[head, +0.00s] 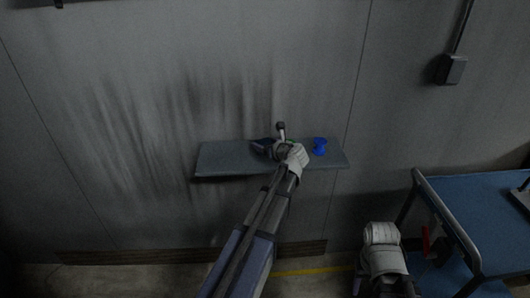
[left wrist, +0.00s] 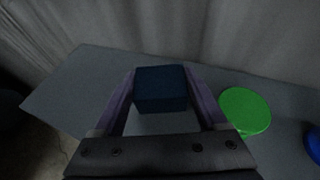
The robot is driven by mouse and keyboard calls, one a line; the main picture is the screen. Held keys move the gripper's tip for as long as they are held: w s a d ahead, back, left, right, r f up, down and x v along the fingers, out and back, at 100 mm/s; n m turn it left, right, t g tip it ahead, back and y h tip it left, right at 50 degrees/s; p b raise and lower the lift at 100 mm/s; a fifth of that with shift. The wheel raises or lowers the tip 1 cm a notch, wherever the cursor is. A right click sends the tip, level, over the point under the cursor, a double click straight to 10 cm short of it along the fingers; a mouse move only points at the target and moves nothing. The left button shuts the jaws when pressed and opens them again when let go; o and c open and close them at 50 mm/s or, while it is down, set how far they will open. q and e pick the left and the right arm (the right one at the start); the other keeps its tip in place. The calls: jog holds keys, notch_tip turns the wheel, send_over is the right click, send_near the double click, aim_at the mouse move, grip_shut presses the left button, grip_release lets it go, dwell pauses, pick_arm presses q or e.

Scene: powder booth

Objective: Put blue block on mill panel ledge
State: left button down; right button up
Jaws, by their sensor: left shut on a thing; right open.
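The ledge (head: 222,158) is a grey shelf on the wall in the head view, and its surface (left wrist: 75,88) fills much of the left wrist view. My left gripper (head: 262,147) is over the ledge, left of its middle. It is shut on the dark blue block (left wrist: 162,86), which sits between its two fingers in the left wrist view. I cannot tell whether the block touches the ledge. In the head view the block is hard to tell from the fingers. My right gripper (head: 383,248) is low at the right, away from the ledge; its fingers are hard to make out.
A green round thing (left wrist: 245,110) stands on the ledge close to the right finger. A bright blue spool-like thing (head: 320,146) is further right. The ledge's left end is clear. A blue-topped cart (head: 480,205) stands at the right.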

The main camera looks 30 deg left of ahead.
pick_arm(q)
jog(key=shift+f+b, duration=0.35)
jog(key=shift+f, duration=0.45)
pick_arm(e)
jog(key=shift+f, duration=0.8)
pick_arm(q)
jog(key=shift+f, duration=0.2)
jog(key=shift+c, duration=1)
grip_release()
pick_arm(e)
jog(key=shift+f, duration=0.1)
pick_arm(q)
jog(key=shift+r, duration=0.15)
jog(key=shift+s+r, duration=0.1)
jog(key=shift+r, duration=0.15)
jog(key=p+v, duration=0.4)
jog(key=v, duration=0.7)
jog(key=shift+s+d+p, duration=0.2)
jog(key=shift+d+p, duration=0.15)
pick_arm(e)
notch_tip(320, 180, up, 5)
jog(key=shift+f, duration=0.1)
pick_arm(q)
jog(key=shift+d, duration=0.1)
